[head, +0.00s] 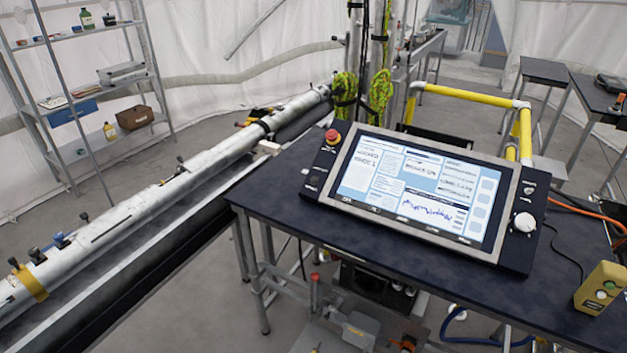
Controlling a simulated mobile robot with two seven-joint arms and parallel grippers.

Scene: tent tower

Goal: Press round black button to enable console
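The console (420,190) stands tilted on the dark table, with its screen lit and showing text panels and a blue trace. Its left side panel carries a red mushroom button (333,137) at the top. Lower on that panel is a small dark round control (314,181), hard to tell apart from the black panel. The right side panel holds a white knob (524,222) and small dark controls above and below it. Neither of my grippers is in view, and nothing covers the console.
The dark table (290,225) has free room in front of the console. A yellow control box (601,288) stands at its right edge, near orange and black cables. A long metal pipe (150,205) runs along the left. Yellow railing (467,95) stands behind the table.

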